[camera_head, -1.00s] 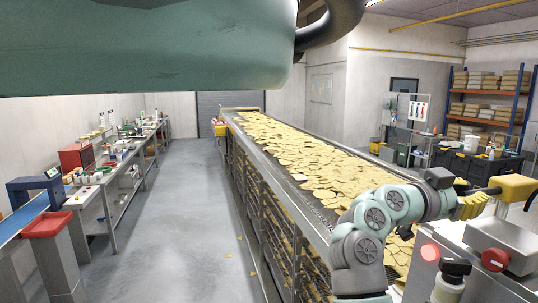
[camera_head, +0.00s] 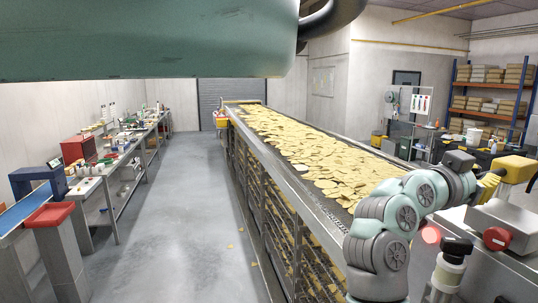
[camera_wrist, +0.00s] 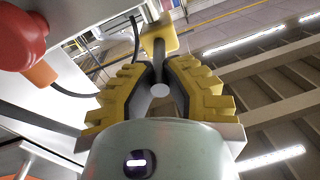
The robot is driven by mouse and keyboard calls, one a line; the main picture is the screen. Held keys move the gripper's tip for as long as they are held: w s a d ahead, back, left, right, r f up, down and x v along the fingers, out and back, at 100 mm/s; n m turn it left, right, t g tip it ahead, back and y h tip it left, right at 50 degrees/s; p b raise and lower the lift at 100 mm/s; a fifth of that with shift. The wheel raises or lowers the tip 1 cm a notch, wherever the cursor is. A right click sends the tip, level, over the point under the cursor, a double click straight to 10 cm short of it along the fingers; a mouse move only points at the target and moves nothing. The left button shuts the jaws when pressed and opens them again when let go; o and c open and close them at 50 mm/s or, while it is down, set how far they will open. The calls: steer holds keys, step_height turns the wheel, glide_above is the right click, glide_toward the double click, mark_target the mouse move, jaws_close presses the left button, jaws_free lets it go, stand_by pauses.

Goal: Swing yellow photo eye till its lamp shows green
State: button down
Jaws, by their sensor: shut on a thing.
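The yellow photo eye (camera_head: 515,168) is a blocky yellow head at the right edge in the head view, above a grey metal box. In the wrist view its yellow part (camera_wrist: 158,38) shows beyond my fingertips, with a dark grey stem running back between them. My gripper (camera_head: 488,186) has stepped yellow fingers and is shut on this stem; it fills the wrist view (camera_wrist: 160,88). No green light shows on the photo eye from here.
A red push button (camera_head: 497,238) sits on the grey box (camera_head: 515,222), close below my gripper. A black-capped post (camera_head: 456,248) stands in front. The conveyor (camera_head: 262,160), covered with chips, runs to the back. The aisle floor (camera_head: 185,200) at left is largely clear.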

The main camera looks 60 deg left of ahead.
steer(key=shift+d+f+n+y, duration=0.1)
steer(key=shift+d+n+y, duration=0.2)
steer(key=shift+d, duration=0.05)
steer(key=c, duration=0.9)
jaws_free()
steer(key=shift+c, duration=0.2)
steer(key=shift+s+a, duration=0.1)
steer(key=v, duration=1.2)
